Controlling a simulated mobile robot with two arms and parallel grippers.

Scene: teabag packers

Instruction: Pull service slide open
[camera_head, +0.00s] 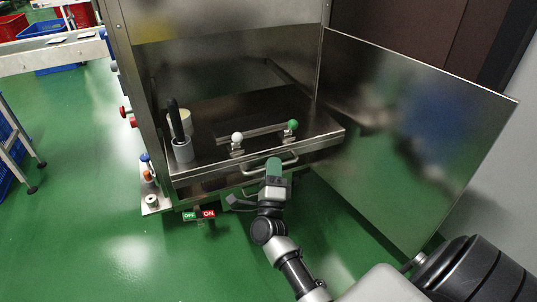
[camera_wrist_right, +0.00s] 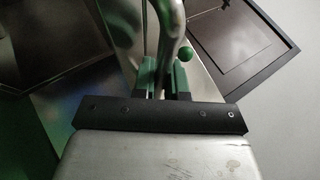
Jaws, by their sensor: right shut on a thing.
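The service slide (camera_head: 250,155) is a metal shelf inside the open cabinet. Its front stands at the cabinet's opening and carries a bar handle (camera_head: 288,160). My right gripper (camera_head: 274,166), with green fingers, is at the slide's front, shut on the handle. In the right wrist view, the curved metal handle (camera_wrist_right: 172,45) runs between the green fingers of the right gripper (camera_wrist_right: 163,75). My left gripper is not in view.
The cabinet door (camera_head: 410,140) stands wide open at the right. A black-handled cylinder (camera_head: 181,140) stands on the slide's left side. Red knobs (camera_head: 123,112) stick out at the left side. Green floor in front is free.

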